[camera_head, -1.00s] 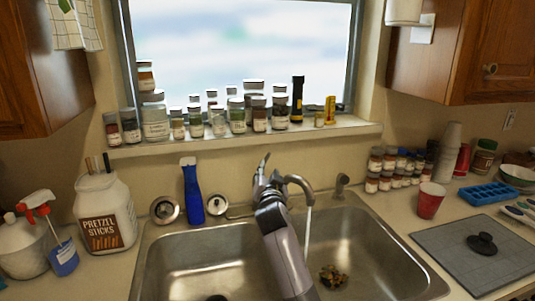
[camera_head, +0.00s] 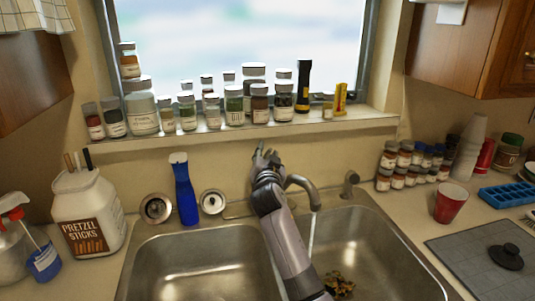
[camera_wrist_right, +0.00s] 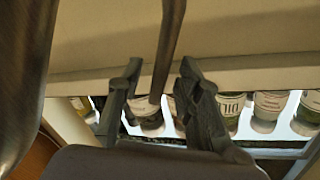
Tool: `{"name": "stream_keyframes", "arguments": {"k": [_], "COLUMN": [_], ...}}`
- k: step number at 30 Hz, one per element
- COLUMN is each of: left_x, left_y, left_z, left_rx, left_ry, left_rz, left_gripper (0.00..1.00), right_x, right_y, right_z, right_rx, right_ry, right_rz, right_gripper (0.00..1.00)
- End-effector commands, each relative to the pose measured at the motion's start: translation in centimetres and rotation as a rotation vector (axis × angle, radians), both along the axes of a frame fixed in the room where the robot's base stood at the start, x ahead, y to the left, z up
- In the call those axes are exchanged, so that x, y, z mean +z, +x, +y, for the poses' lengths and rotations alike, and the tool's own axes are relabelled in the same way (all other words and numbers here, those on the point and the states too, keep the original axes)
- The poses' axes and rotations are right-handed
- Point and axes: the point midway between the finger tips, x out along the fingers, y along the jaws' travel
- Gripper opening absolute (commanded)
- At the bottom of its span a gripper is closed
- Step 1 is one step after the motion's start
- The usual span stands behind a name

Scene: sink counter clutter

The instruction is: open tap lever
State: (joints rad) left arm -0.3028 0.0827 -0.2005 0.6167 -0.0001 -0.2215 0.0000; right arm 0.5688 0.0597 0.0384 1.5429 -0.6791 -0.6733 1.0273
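The grey metal tap spout (camera_head: 302,182) arches over the sink, and a thin stream of water (camera_head: 312,236) falls from it. My right gripper (camera_head: 264,157) is at the tap's top and mostly hides the lever in the head view. In the right wrist view the lever (camera_wrist_right: 170,48) is a dark metal rod coming in from the top, between the two fingers of the right gripper (camera_wrist_right: 160,72). The fingers are apart, with gaps visible beside the lever, so the gripper is open. My left gripper is not in view.
A window sill (camera_head: 240,139) with several jars runs behind the tap. A red cup (camera_head: 450,204) stands on the right counter.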

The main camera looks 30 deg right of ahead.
Motion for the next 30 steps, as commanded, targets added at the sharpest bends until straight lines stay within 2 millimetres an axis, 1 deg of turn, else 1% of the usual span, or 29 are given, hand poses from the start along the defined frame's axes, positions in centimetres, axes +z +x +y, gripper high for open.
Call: {"name": "stream_keyframes", "arguments": {"k": [2, 14, 30], "left_x": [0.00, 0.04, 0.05], "left_y": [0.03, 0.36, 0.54], "left_z": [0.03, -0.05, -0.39], "left_rx": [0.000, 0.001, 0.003], "left_ry": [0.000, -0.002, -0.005], "left_rz": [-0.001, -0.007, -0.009], "left_gripper": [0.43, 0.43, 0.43], "right_x": [-0.02, -0.01, 0.00], "right_y": [-0.01, 0.00, -0.01], "right_z": [-0.01, -0.02, -0.03], "right_rx": [0.000, 0.000, -0.001], "right_ry": [0.000, 0.000, -0.001], "right_rz": [0.000, 0.000, 0.001], "right_gripper": [0.27, 0.00, 0.00]}}
